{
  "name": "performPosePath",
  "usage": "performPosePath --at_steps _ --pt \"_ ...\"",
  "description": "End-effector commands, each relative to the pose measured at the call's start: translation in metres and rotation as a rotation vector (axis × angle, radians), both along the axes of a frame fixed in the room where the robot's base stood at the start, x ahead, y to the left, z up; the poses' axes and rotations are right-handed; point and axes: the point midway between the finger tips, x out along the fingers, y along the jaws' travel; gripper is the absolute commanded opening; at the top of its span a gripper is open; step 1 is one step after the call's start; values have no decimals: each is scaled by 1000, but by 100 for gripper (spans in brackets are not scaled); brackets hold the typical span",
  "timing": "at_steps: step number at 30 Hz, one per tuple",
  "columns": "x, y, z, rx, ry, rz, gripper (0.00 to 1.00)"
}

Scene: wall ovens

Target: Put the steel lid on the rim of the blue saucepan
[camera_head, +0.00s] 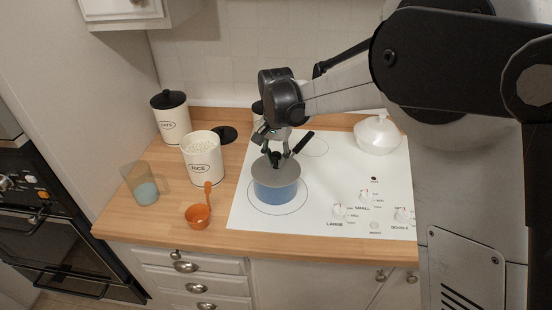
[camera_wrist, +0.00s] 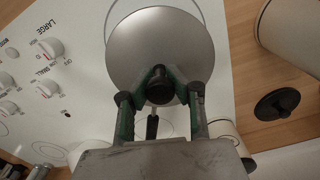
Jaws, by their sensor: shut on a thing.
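The blue saucepan (camera_head: 276,191) stands on the white cooktop at its front left burner ring, with its black handle (camera_head: 303,142) pointing to the back right. The grey steel lid (camera_head: 262,177) lies over the saucepan's top in the head view, and its disc fills the upper middle of the wrist view (camera_wrist: 160,45). My gripper (camera_head: 275,157) is above the lid and shut on its black knob (camera_wrist: 160,92). The lid hides the pan's opening. I cannot tell whether it touches the rim all around.
An open white canister (camera_head: 203,160), an orange ladle (camera_head: 198,214) and a glass with blue contents (camera_head: 144,188) stand left of the cooktop. A lidded canister (camera_head: 171,118) is behind them. A black lid (camera_head: 224,134) lies near the wall. A white lidded dish (camera_head: 377,134) is back right.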

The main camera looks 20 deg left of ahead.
Motion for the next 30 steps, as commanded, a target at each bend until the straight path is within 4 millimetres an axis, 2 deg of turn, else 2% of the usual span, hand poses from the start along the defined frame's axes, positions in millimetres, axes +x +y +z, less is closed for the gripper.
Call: performPosePath --at_steps 4,5,9,20,23,30 --pt "0 0 -4 0 0 0 0" --pt "0 0 -3 0 0 0 18" --pt "0 0 -3 0 0 0 34" --pt "0 0 3 0 0 0 34" --pt "0 0 15 0 0 0 34" --pt "0 0 63 0 0 0 34"
